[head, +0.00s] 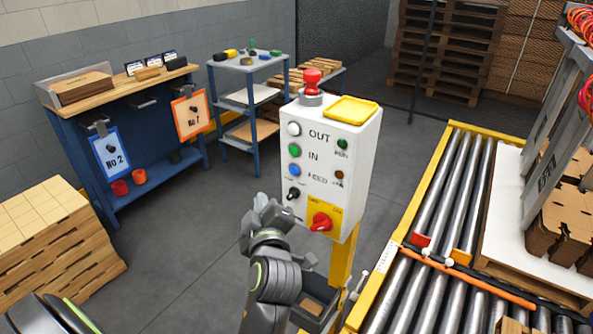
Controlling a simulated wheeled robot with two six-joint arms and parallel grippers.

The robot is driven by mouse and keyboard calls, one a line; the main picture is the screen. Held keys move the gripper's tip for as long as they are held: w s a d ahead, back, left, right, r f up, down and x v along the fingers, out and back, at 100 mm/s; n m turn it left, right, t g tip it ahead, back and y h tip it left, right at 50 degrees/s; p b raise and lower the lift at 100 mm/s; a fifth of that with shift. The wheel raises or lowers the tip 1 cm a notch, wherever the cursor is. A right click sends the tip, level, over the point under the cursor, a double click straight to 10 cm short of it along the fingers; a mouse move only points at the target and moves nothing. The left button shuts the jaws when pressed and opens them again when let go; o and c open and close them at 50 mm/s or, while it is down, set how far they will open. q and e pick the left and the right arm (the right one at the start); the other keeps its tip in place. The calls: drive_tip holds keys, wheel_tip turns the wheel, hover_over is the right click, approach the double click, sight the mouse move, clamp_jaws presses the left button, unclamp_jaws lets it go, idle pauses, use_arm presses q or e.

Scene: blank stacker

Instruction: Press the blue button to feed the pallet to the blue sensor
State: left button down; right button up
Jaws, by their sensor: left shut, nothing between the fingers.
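The blue button (294,170) is on the front of a white control box (345,135), below a green button (294,150) and a white button (294,129). My left gripper (267,206) is shut and empty. In the picture it is below and to the left of the blue button, apart from it. A wooden pallet (535,287) shows partly at the right, with a white sheet (505,200) and cardboard stacks (562,222) above it. I cannot pick out a blue sensor. My right gripper is not in view.
A roller conveyor (425,230) with a yellow frame runs at right. A blue workbench (150,165) stands left. Grey floor (200,240) between is clear.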

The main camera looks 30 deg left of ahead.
sight(294, 170)
use_arm(q)
drive_tip(key=shift+w, duration=0.1)
drive_tip(key=w+b, duration=0.1)
drive_tip(key=w, duration=0.7)
drive_tip(key=shift+w+d, duration=0.3)
drive_tip(key=shift+d, duration=0.05)
idle(1.9)
drive_tip(key=shift+w+b, duration=0.3)
drive_tip(key=shift+w, duration=0.15)
